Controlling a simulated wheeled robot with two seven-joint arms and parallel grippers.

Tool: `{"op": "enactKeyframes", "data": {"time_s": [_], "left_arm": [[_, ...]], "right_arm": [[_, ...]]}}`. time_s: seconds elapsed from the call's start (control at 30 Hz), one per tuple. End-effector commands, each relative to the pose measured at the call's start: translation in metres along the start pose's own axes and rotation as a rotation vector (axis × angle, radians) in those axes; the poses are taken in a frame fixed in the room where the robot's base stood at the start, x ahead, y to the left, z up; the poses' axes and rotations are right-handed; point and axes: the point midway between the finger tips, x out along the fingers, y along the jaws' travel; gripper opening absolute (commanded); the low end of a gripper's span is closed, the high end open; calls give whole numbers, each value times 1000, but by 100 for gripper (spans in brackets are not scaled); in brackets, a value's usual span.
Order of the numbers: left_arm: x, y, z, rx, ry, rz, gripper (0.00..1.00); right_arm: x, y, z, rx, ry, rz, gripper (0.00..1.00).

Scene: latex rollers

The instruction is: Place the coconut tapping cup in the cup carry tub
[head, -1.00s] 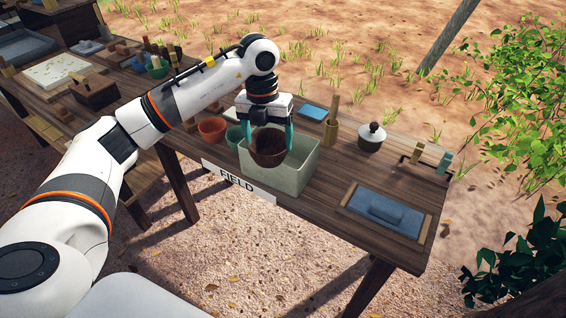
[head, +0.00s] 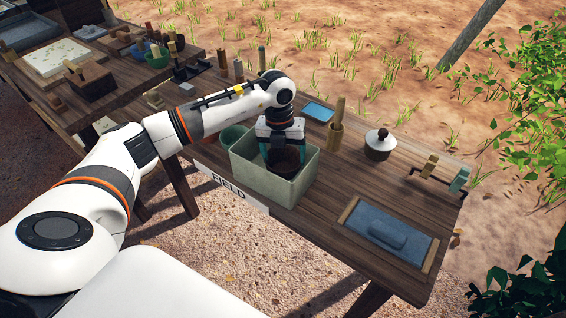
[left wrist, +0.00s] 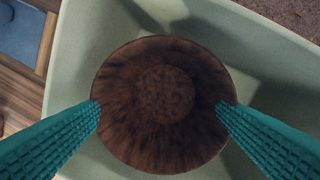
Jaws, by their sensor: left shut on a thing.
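The coconut tapping cup (head: 284,160) is a dark brown bowl. My left gripper (head: 282,158) is shut on it, with the teal fingers on opposite sides of its rim. In the head view the cup is inside the pale green cup carry tub (head: 266,187), below the level of the tub's rim. The left wrist view shows the cup (left wrist: 163,100) from above between the two fingers, with the tub walls (left wrist: 75,60) around it. Whether the cup touches the tub floor cannot be told. My right gripper is not in view.
A green cup (head: 232,137) stands just left of the tub. Open tabletop (head: 335,185) lies between the tub and the tray.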

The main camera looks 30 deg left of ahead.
Motion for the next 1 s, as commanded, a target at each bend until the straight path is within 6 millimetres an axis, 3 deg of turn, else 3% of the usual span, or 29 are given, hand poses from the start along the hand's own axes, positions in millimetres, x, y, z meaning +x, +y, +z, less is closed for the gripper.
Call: {"op": "enactKeyframes", "data": {"time_s": [0.3, 0.67, 0.7, 1.0], "left_arm": [[37, -3, 0, 1, -3, -1, 58], [42, -4, -1, 1, 0, -1, 58], [40, -4, -1, 1, 0, -1, 87], [39, -3, -1, 1, 0, -1, 90]], "right_arm": [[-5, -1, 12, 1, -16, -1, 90], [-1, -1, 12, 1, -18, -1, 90], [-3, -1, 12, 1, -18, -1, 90], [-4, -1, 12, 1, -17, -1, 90]]}}
